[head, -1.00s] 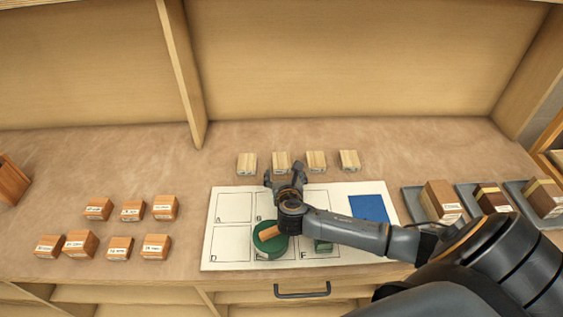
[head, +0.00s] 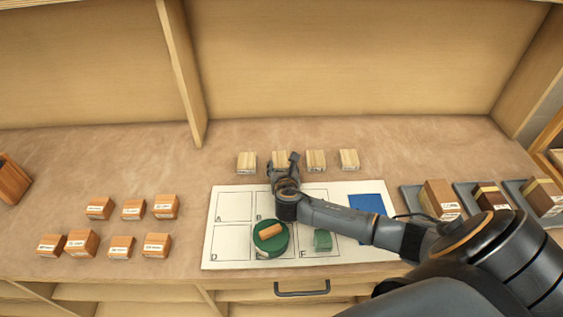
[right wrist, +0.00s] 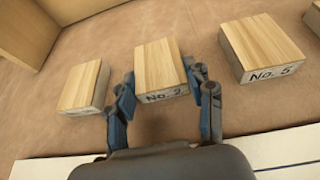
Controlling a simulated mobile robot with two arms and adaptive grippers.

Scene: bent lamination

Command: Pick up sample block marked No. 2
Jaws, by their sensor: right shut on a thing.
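The sample block marked No. 2 (right wrist: 160,66) is a pale wooden block with a label on its front face. In the head view it is the second from the left in the back row (head: 280,157), partly hidden by my gripper. My right gripper (right wrist: 160,80) is shut on the block, one finger at each side, in the right wrist view. In the head view my right gripper (head: 284,163) is at the row of pale blocks. The block appears to be at table level; I cannot tell whether it is lifted. My left gripper is not in view.
A block marked No. 5 (right wrist: 260,47) stands right of the held one, and another pale block (right wrist: 85,86) stands left. A white sheet (head: 232,250) bears a green round object (head: 271,245) and a blue patch (head: 368,207). Several orange-brown blocks (head: 81,242) stand at left.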

